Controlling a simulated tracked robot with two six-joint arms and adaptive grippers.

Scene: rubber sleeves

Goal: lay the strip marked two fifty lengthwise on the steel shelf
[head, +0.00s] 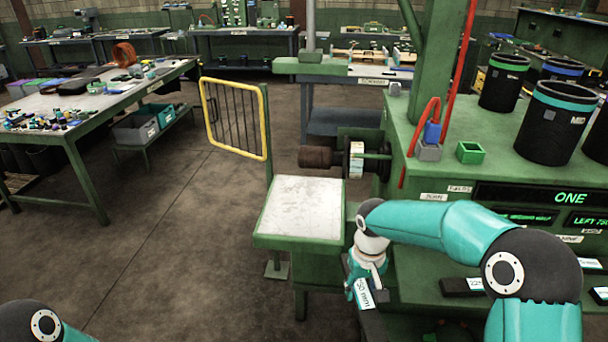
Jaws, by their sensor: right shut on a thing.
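The strip marked 250 mm (365,294) is dark with a white label and shows at the lower middle of the head view. My right gripper (366,282) is shut on it, just right of and below the pale plate. The arm and gripper hide part of the strip. The pale, scuffed steel shelf (302,208) has a green rim and stands left of the green machine. Its top is bare, and the strip is apart from its top face. Only a link of my left arm shows at the bottom left; my left gripper is out of view.
Other dark labelled strips (462,287) lie on the green bench at the lower right. A roller spindle (330,157) sits behind the shelf. A yellow-framed gate (235,118) stands behind it to the left. Black bins (550,125) stand on the machine.

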